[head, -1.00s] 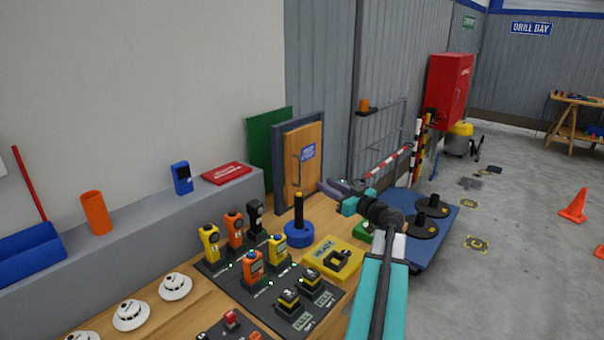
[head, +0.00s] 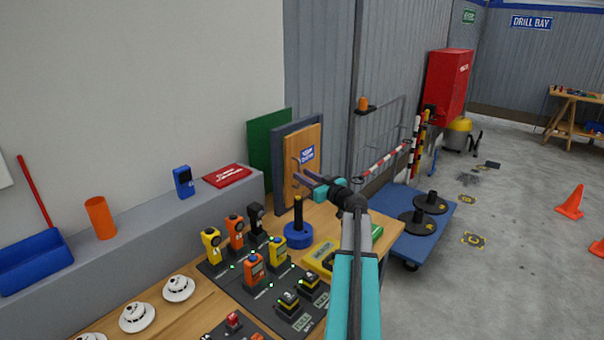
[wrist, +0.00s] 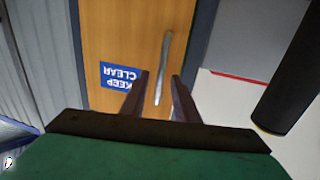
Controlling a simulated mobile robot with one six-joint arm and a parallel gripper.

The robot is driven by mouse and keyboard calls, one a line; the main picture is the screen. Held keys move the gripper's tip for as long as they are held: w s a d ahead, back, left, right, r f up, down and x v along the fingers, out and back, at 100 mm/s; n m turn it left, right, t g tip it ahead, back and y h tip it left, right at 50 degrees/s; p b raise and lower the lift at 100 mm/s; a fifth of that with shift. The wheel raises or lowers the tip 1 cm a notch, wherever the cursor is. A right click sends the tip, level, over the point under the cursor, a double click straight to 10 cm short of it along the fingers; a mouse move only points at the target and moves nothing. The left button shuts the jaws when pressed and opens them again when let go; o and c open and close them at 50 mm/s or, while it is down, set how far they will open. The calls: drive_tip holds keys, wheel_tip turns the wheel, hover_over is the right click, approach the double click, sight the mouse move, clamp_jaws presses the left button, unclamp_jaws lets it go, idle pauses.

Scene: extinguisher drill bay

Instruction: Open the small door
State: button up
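The small wooden door (head: 308,163) stands in a dark grey frame (head: 279,170) at the back of the workbench and looks closed. It carries a blue "KEEP CLEAR" sign (head: 307,155) and a vertical metal handle. In the wrist view the handle (wrist: 163,68) runs down the door (wrist: 120,40), with its lower end between my fingers. My gripper (wrist: 157,95) is open, one finger on each side of the handle's lower end; I cannot tell whether either finger touches it. In the head view my gripper (head: 303,176) is in front of the door, at handle height.
A blue base with a black post (head: 298,236) stands on the bench just below my gripper. Handheld detectors (head: 253,268) fill the bench front. A green panel (head: 262,150) is behind the frame. A blue cart (head: 430,230) with black discs stands at right.

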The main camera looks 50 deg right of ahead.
drive_tip(key=shift+w, duration=0.6)
clamp_jaws()
